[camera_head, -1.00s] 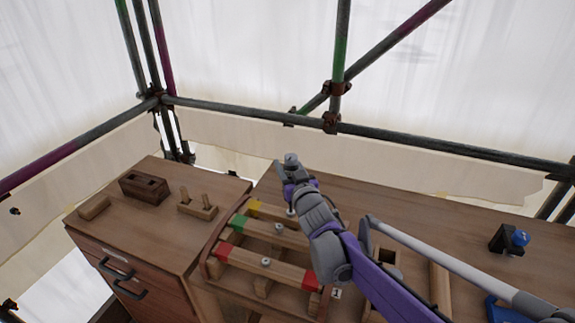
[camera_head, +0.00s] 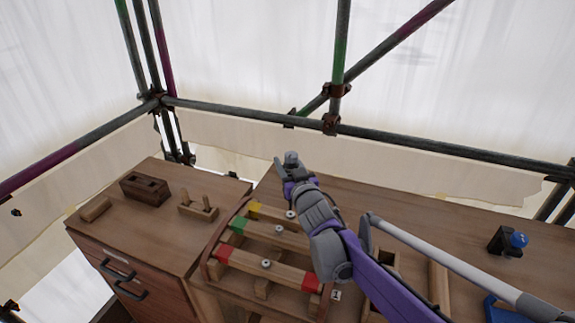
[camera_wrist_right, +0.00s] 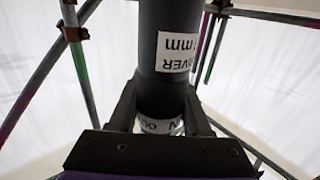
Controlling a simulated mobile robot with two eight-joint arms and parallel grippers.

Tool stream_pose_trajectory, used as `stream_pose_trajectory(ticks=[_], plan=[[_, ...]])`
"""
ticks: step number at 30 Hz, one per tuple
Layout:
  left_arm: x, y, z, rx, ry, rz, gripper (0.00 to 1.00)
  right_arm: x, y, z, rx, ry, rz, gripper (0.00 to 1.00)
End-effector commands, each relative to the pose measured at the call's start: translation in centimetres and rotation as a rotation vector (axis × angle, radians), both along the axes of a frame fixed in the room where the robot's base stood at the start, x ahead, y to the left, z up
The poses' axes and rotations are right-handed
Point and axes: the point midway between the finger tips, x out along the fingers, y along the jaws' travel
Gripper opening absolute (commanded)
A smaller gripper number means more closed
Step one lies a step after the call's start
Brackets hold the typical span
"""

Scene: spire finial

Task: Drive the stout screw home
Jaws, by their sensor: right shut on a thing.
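My right gripper (camera_wrist_right: 160,118) is shut on a dark cylindrical driver (camera_wrist_right: 165,65), which carries white labels with partly readable "...IVER" and "mm" lettering. In the head view my right gripper (camera_head: 287,172) is raised above the far end of the bar rack, and the driver is hard to make out there. Screw heads show on the red-ended bar (camera_head: 265,264), the green-ended bar (camera_head: 278,229) and the yellow-ended bar (camera_head: 290,214). I cannot tell which is the stout screw. The driver's tip is not visible. My left gripper is not in view.
On the left cabinet top are a dark wooden block with slots (camera_head: 145,187), a small peg stand (camera_head: 198,208) and a loose wooden piece (camera_head: 95,209). A blue-knobbed black device (camera_head: 518,241) stands at right. Scaffold poles (camera_head: 330,123) run behind the bench.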

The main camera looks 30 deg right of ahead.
Motion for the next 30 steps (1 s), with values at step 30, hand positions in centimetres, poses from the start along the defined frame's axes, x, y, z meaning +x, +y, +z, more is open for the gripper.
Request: stream_pose_trajectory(ticks=[30], plan=[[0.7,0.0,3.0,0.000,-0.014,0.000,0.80,0.0,0.0,5.2,0.000,-0.001,0.000,0.00]])
